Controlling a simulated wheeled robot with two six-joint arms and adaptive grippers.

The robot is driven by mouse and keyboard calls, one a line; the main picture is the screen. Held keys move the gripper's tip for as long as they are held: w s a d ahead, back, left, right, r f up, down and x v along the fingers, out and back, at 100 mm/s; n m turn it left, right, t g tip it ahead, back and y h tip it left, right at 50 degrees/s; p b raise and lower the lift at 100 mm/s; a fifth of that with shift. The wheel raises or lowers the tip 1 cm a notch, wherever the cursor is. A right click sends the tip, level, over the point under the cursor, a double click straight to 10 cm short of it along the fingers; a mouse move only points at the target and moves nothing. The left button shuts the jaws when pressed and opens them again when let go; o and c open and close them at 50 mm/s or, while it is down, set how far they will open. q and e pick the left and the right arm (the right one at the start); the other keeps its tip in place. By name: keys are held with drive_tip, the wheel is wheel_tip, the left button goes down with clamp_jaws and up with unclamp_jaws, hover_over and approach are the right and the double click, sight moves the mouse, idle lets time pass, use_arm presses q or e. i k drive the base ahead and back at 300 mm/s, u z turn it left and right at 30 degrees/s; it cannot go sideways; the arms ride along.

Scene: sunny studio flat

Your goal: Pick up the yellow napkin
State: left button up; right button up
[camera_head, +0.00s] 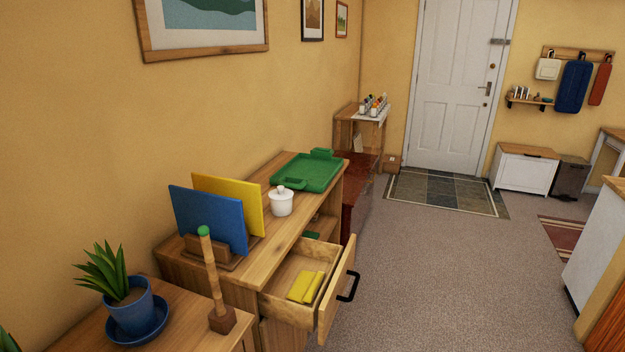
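A folded yellow cloth, which looks like the yellow napkin (304,287), lies inside an open wooden drawer (281,275). The drawer sticks out from the front of a wooden sideboard (292,207), and its front panel has a black handle (348,284). The napkin lies flat on the drawer floor, near the front panel. Nothing covers it. Neither of my grippers shows in the head view.
On the sideboard stand a blue board (207,218) and a yellow board (231,200) in a wooden holder, a white lidded pot (281,203) and a green tray (309,172). A potted plant (128,302) stands nearer. Carpet (420,265) right of the drawer is clear.

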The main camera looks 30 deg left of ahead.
sight(306, 286)
drive_tip(key=u, duration=0.45)
drive_tip(key=k, duration=0.55)
drive_tip(key=z, duration=0.35)
drive_tip(key=i, duration=1.3)
drive_tip(key=u, duration=0.4)
